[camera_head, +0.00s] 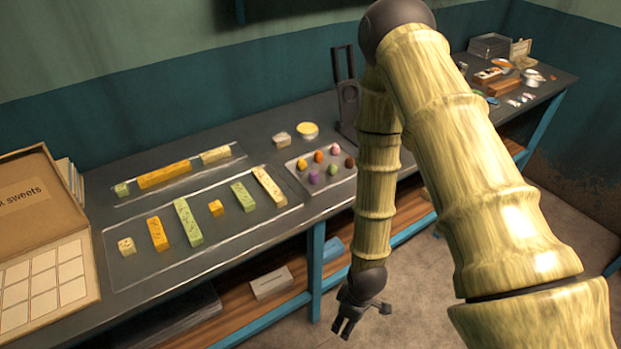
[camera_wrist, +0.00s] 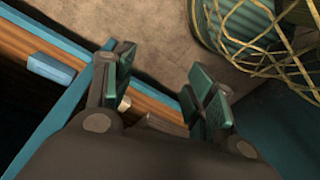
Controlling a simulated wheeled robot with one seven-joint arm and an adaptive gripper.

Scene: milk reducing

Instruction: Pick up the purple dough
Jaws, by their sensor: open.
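The purple dough (camera_head: 314,177) is a small rounded lump at the front left of a small tray (camera_head: 325,189) on the dark table. Several other coloured lumps lie around it: a yellow one, an orange one, a pink one, a brown one, a red one and a green one (camera_head: 333,169). My gripper (camera_head: 345,328) hangs below table height in front of the table, well away from the tray. In the wrist view my gripper (camera_wrist: 162,95) has its fingers spread apart with nothing between them. The purple dough is not in the wrist view.
Two larger trays hold yellow and green bars, such as a tall green bar (camera_head: 188,222). An open box (camera_head: 45,245) stands at the left. A dark upright stand (camera_head: 347,95) is behind the small tray. The table's blue legs and wooden lower shelf (camera_head: 255,312) are near my gripper.

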